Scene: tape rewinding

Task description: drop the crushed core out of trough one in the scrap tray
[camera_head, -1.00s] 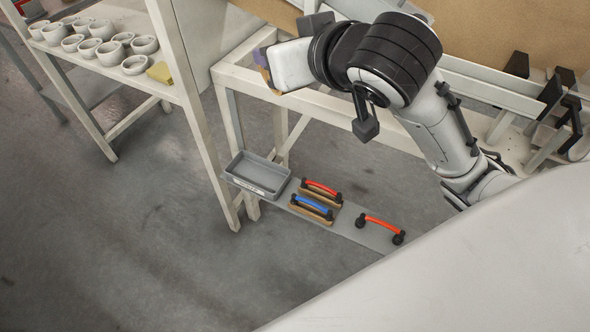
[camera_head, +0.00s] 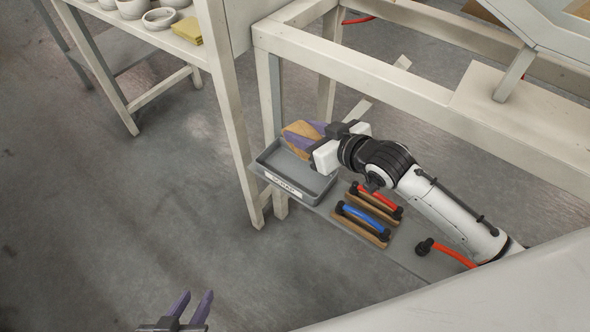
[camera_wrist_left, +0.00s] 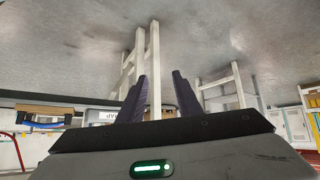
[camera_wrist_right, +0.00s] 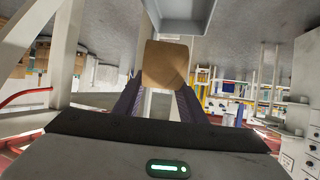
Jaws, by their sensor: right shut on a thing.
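My right gripper (camera_head: 309,138) is shut on the crushed core (camera_head: 298,130), a brown, flattened piece. In the right wrist view the core (camera_wrist_right: 166,63) sticks out between the purple fingers, with the tray's underside or wall (camera_wrist_right: 187,28) beyond it. In the head view the core overlaps the back rim of the grey scrap tray (camera_head: 277,166); its exact height above the tray cannot be told. The tray looks empty where visible. My left gripper (camera_head: 195,297) is open and empty at the bottom of the head view, away from the tray. Trough one is not identifiable.
Right of the tray, on the same grey shelf (camera_head: 413,259), lie a red-handled tool (camera_head: 378,197), a blue-handled tool (camera_head: 365,218) and another red handle (camera_head: 452,254). A pale frame (camera_head: 390,70) stands behind. A rack with bowls (camera_head: 160,18) is at the left. Floor left is clear.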

